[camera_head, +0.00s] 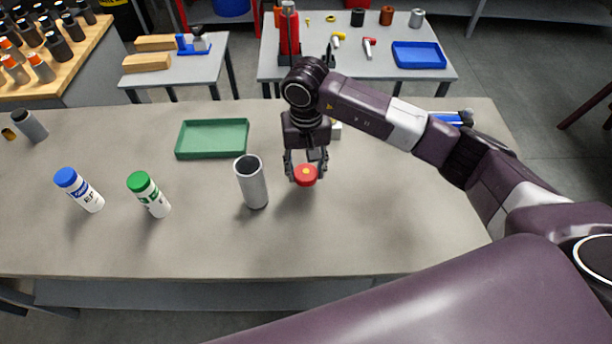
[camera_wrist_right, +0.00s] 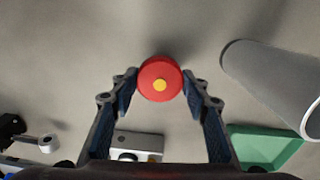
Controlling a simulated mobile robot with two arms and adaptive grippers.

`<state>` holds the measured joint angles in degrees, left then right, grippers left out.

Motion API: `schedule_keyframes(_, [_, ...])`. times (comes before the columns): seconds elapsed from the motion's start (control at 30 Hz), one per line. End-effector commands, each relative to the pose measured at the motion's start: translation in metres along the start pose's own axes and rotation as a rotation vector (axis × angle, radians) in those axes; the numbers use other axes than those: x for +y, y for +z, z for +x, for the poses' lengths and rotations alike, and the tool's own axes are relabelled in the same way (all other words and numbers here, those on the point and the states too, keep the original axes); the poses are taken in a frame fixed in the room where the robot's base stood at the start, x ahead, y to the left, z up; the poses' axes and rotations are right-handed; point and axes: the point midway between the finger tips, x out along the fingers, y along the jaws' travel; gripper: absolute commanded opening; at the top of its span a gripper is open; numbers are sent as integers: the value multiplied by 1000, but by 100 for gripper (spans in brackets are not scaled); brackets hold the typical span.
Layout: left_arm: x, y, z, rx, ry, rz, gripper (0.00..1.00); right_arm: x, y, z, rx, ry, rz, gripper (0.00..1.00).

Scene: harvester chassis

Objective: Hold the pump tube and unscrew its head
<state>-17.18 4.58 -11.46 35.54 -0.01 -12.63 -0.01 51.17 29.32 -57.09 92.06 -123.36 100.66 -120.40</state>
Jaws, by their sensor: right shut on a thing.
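The grey pump tube (camera_head: 252,184) stands upright on the table with its open top bare. It also shows at the right of the right wrist view (camera_wrist_right: 272,84). In the right wrist view the red head (camera_wrist_right: 160,80) sits between the fingertips of the right gripper (camera_wrist_right: 161,84). The head is apart from the tube. My left gripper is not in view.
A green tray (camera_head: 212,153) lies behind the tube. A green-capped bottle (camera_head: 149,194) and a blue-capped bottle (camera_head: 79,189) stand at the left. The table front (camera_head: 330,245) is clear.

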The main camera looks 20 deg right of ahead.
Motion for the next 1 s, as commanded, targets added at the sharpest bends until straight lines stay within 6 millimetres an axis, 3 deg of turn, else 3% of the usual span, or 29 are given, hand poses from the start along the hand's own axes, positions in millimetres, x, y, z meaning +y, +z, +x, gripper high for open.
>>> schedule_keyframes(0.33, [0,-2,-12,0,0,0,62,0,1,40,-2,0,0,13])
schedule_keyframes(0.73, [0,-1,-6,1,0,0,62,0,0,48,2,0,-1,13])
schedule_keyframes(0.77, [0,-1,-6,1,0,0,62,0,0,47,1,0,-1,43])
schedule_keyframes(0.9, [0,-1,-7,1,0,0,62,0,0,46,1,0,-1,59])
schedule_keyframes(1.0, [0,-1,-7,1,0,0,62,0,0,46,1,0,-1,60])
